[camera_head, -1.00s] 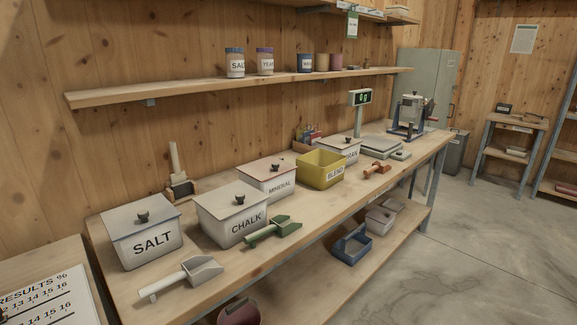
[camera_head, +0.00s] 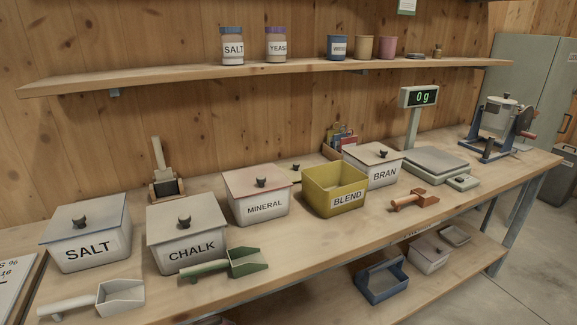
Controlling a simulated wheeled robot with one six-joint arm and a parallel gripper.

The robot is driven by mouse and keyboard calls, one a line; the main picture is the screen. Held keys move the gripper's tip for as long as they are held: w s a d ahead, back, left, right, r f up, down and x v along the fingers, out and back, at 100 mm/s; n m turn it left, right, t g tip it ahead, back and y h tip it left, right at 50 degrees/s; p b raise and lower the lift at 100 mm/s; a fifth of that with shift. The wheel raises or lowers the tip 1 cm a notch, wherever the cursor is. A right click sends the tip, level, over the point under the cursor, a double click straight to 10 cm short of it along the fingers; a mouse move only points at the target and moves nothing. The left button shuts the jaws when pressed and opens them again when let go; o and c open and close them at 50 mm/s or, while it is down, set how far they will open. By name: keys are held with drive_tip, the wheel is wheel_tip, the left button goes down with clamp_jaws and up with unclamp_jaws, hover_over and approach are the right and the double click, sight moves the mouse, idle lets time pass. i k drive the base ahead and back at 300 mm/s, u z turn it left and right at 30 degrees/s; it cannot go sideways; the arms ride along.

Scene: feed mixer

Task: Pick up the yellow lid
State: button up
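A yellow open bin labelled BLEND (camera_head: 320,199) stands on the workbench, without a lid on it. A small dark knob (camera_head: 296,167) shows behind the gap between this bin and the MINERAL bin. It may belong to a lid lying flat there, but the bins hide most of it and I cannot tell its colour. No other yellow lid is clear in view. My gripper is not in view.
Lidded bins labelled SALT (camera_head: 92,248), CHALK (camera_head: 192,250), MINERAL (camera_head: 264,208) and BRAN (camera_head: 384,175) line the bench (camera_head: 330,240). Scoops lie along the front. A scale (camera_head: 428,163) and a mill (camera_head: 495,122) stand to the right. A shelf (camera_head: 270,73) hangs above.

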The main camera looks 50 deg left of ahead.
sight(292, 171)
drive_tip(key=u, duration=0.6)
drive_tip(key=i, duration=1)
drive_tip(key=u, duration=1.45)
drive_tip(key=i, duration=0.5)
drive_tip(key=u, duration=0.2)
